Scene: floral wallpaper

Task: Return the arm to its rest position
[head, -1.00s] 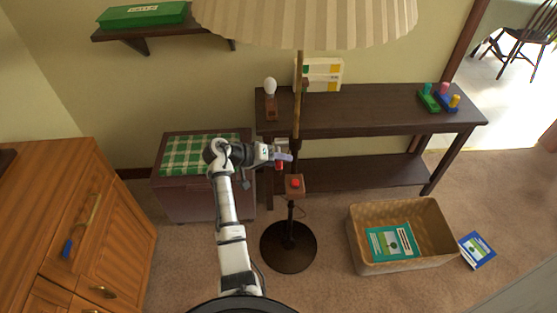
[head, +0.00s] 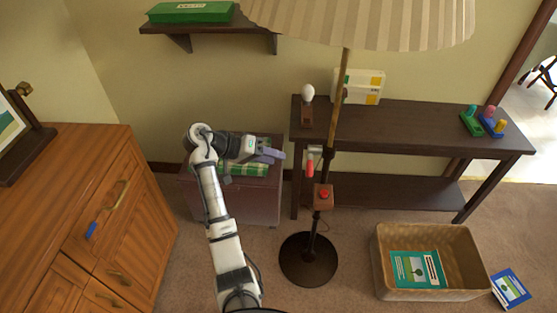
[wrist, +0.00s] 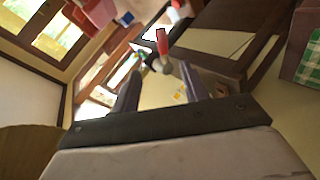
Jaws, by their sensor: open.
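My arm (head: 212,195) rises from the bottom of the head view and bends right at its elbow. My gripper (head: 278,156) is at its end, above the chest with the green checked cloth (head: 243,168) and left of the floor lamp's pole (head: 331,138). The gripper also shows in the wrist view (wrist: 158,82), its two fingers apart with nothing held between them. A red-handled thing (head: 310,167) is by the lamp pole, apart from the gripper. In the wrist view a red handle (wrist: 162,42) appears beyond the fingertips.
A dark console table (head: 400,128) stands behind the lamp, carrying a bulb on a stand (head: 307,104). A wooden cabinet (head: 75,190) is at left. A basket (head: 430,290) with a book is on the floor at right. Carpet between cabinet and lamp is open.

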